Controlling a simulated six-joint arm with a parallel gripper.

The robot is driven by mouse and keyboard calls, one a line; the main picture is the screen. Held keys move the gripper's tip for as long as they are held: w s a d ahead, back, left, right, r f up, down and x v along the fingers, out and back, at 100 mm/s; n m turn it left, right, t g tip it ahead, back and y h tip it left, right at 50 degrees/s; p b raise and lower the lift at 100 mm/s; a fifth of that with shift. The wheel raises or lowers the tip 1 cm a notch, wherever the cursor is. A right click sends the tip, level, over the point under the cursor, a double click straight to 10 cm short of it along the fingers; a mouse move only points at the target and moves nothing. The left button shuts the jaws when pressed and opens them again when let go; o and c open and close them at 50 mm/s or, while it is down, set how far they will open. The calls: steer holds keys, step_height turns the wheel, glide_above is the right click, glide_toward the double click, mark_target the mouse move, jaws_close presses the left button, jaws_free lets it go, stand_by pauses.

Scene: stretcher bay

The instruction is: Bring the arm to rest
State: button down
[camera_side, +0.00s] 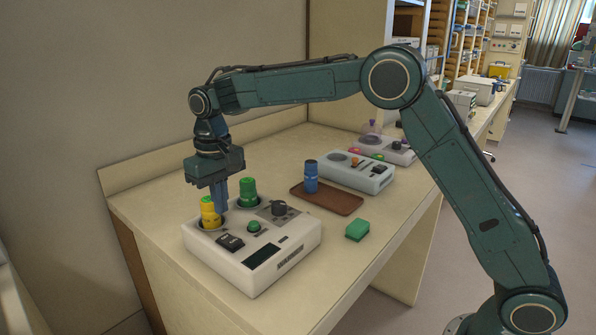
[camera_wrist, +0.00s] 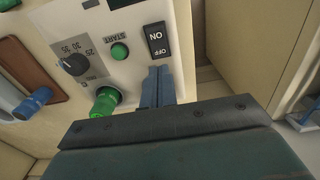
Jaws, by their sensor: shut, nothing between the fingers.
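My gripper (camera_side: 221,195) points down over the left part of a white device, its blue fingers together and empty. In the wrist view the closed fingers (camera_wrist: 157,85) show in front of the device's panel, below the ON/OFF switch (camera_wrist: 157,38). The green bottle (camera_wrist: 106,100) also shows left of the fingers.
A brown tray (camera_side: 335,202) with a blue bottle (camera_side: 311,176) lies behind the device. A green block (camera_side: 358,230) is on the bench at right. A grey device (camera_side: 355,172) and another device (camera_side: 385,150) stand farther back. The wall is close at left.

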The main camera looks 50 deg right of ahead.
steer(key=shift+r, duration=0.45)
steer(key=s+d+r+t, duration=0.1)
steer(key=s+d+r, duration=0.35)
steer(key=s, duration=0.35)
steer(key=s+d+r+t, duration=0.2)
steer(key=s+d+r, duration=0.2)
steer(key=s+r, duration=0.3)
steer(key=s+d+f+t, duration=0.1)
steer(key=s+d+f, duration=0.1)
steer(key=s, duration=0.8)
steer(key=s+d+f+t, duration=0.1)
steer(key=s+f, duration=0.3)
steer(key=s, duration=0.6)
steer(key=shift+d+t, duration=0.3)
steer(key=shift+d, duration=0.2)
